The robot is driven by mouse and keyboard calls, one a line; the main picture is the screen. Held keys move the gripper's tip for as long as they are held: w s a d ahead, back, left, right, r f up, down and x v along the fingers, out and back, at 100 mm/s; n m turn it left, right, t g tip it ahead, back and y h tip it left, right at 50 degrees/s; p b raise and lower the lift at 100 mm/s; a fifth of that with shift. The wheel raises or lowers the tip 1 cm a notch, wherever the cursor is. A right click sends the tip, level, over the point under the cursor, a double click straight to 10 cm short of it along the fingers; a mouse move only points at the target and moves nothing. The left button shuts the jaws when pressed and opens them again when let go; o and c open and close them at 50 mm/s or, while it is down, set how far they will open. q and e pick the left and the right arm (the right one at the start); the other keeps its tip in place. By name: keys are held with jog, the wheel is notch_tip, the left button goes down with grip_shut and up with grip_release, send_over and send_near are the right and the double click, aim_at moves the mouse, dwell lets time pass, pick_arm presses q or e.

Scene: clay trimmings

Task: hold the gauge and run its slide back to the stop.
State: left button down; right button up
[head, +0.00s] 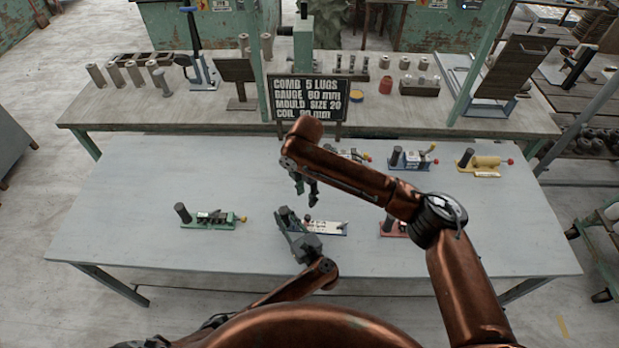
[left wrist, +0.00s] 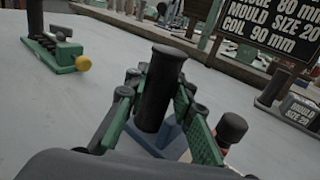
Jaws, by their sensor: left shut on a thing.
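The gauge (head: 326,228) at the front middle of the table has a blue base and a pale top plate. My left gripper (head: 291,220) is at its left end, shut on its upright black post (left wrist: 158,92); green finger pads sit on both sides of the post in the left wrist view. The gripper hides part of the gauge, and I cannot make out the slide's position. My right gripper (head: 307,193) hangs above and behind the gauge, apart from it; its finger opening is unclear.
Similar devices stand around: green (head: 209,218) left, red (head: 391,229) right, blue (head: 411,160) and yellow (head: 483,162) behind. A black sign (head: 308,98) reading "GAUGE 80 mm" stands on the rear bench (head: 215,118). The table's left part is mostly clear.

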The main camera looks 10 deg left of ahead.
pick_arm(q)
jog(key=c, duration=1.6)
grip_release()
